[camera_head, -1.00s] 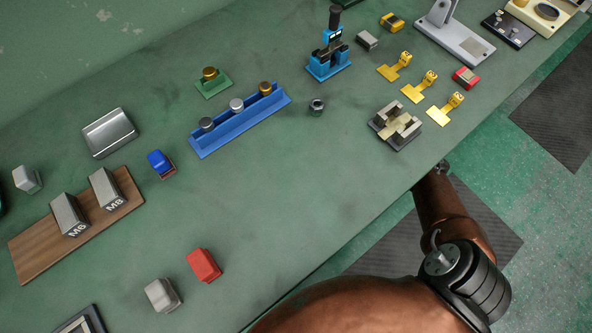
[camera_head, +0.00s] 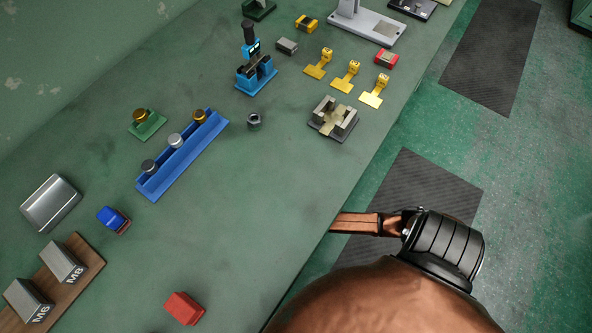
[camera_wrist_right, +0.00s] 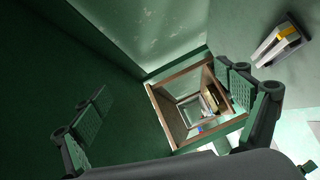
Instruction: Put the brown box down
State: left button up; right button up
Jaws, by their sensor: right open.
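No separate brown box is plain on the table (camera_head: 240,225) in the head view. In the right wrist view, a brown-rimmed, box-like frame (camera_wrist_right: 165,118) shows an open inside with small, unclear items; I cannot tell whether it is the brown box. My right gripper (camera_wrist_right: 165,112) is open in that view, its dark green fingers wide apart, with the frame beyond and partly behind the right finger. I see nothing clearly held between the fingers. In the head view my right arm is at the lower right and its gripper is hidden. My left gripper is not in view.
A red block (camera_head: 184,308), a blue block (camera_head: 113,219), a blue rack (camera_head: 183,160) with knobs, a grey fixture (camera_head: 333,118) and yellow brackets (camera_head: 346,75) stand on the table. Its middle front is bare. Dark mats (camera_head: 410,190) lie on the floor beyond the edge.

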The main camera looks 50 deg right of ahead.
jog(key=d+f+m+t+h, duration=0.2)
jog(key=d+m+t+h, duration=0.4)
jog(key=d+m, duration=0.6)
jog(key=s+d+f+m+g+h, duration=0.55)
jog(key=s+d+f+m, duration=0.2)
jog(key=d+f, duration=0.3)
jog(key=s+a+f+m+g, duration=0.2)
jog(key=s+f+g, duration=0.2)
jog(key=s, duration=0.9)
jog(key=s+a+f+m+g, duration=0.1)
jog(key=s+f+m+g, duration=0.2)
jog(key=s+f, duration=0.4)
jog(key=s+g, duration=0.1)
jog(key=s, duration=0.5)
jog(key=shift+a+y, duration=0.35)
jog(key=shift+a, duration=0.05)
jog(key=shift+m, duration=0.25)
